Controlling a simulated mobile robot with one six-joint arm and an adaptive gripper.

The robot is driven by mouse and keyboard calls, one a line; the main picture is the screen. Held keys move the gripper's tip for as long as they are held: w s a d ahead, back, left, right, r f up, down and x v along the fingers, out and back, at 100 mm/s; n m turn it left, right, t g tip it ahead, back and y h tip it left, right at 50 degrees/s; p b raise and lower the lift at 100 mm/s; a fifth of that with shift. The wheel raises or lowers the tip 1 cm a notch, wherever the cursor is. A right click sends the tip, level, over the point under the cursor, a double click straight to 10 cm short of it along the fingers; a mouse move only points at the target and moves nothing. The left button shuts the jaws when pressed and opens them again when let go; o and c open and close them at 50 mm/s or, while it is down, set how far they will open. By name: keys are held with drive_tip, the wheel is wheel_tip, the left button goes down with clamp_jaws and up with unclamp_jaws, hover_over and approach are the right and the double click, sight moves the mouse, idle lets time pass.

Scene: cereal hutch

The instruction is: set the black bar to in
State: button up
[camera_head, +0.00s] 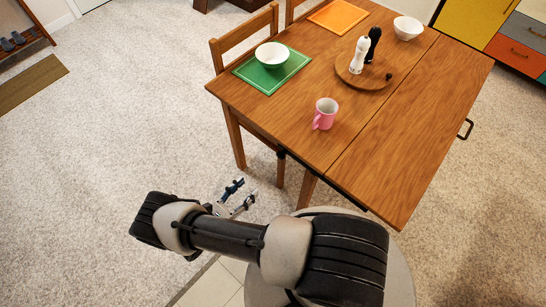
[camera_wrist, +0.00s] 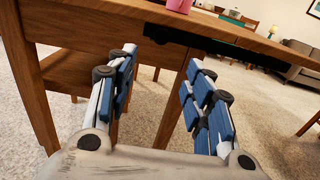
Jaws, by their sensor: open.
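A long black bar (camera_head: 322,182) runs under the near edge of the wooden table (camera_head: 420,120). In the wrist view the black bar (camera_wrist: 235,48) crosses the upper part below the tabletop, ahead of and above my fingers. A small black loop-shaped handle (camera_head: 465,129) sticks out at the table's right edge; I cannot tell whether it belongs to the bar. My gripper (camera_head: 238,198) is low, left of the near table edge and apart from it. In the wrist view my gripper (camera_wrist: 160,85) is open, with nothing between its blue-padded fingers.
A pink mug (camera_head: 325,114) stands near the table's near edge. A bowl on a green mat (camera_head: 264,84), a round board (camera_head: 352,78) with shakers and a white bowl (camera_head: 407,28) are farther back. Wooden chairs (camera_head: 230,40) line the left side.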

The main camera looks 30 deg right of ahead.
sight(279, 157)
drive_tip(key=b+x, duration=0.1)
drive_tip(key=x, duration=1.6)
drive_tip(key=shift+c, duration=0.3)
drive_tip(key=shift+s, duration=0.1)
clamp_jaws()
